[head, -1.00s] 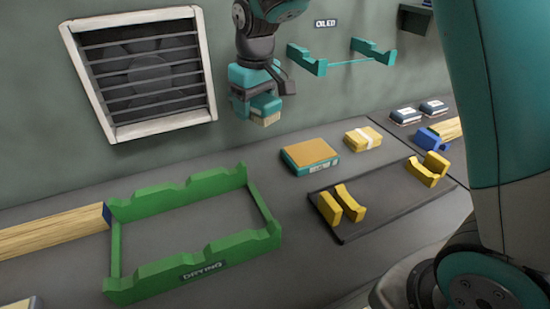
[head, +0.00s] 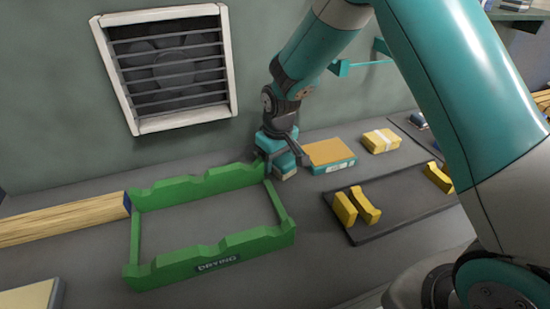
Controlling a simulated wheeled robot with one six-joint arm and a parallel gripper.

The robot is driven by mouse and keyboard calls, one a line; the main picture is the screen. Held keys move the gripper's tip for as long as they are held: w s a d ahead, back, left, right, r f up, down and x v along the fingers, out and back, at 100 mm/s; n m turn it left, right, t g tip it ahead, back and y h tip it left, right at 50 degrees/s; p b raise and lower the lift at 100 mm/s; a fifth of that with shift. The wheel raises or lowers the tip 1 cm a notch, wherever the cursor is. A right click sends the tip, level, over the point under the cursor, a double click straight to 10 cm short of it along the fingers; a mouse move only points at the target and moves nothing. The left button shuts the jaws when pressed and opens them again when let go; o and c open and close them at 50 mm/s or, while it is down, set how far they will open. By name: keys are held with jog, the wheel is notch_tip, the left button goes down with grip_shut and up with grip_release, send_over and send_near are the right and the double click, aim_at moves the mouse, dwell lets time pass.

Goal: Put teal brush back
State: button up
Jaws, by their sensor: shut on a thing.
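My gripper (head: 283,144) is shut on the teal brush (head: 284,160), seen at the back of the bench in the head view. The brush is a teal block with a pale underside facing down. It is low over the bench, between the back right corner of the green rack and a teal box with a tan top (head: 330,155). I cannot tell whether it touches the bench. The gripper hides part of the brush.
The green rack marked DRYING (head: 212,248) is empty. A long wooden piece (head: 65,218) lies to its left. A dark mat with yellow cradles (head: 357,208) and a yellow banded block (head: 381,141) are at the right. A vent (head: 167,69) is on the wall.

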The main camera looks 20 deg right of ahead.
jog(key=shift+f, duration=0.2)
jog(key=o, duration=0.8)
jog(key=shift+r, duration=0.1)
jog(key=shift+c, duration=0.2)
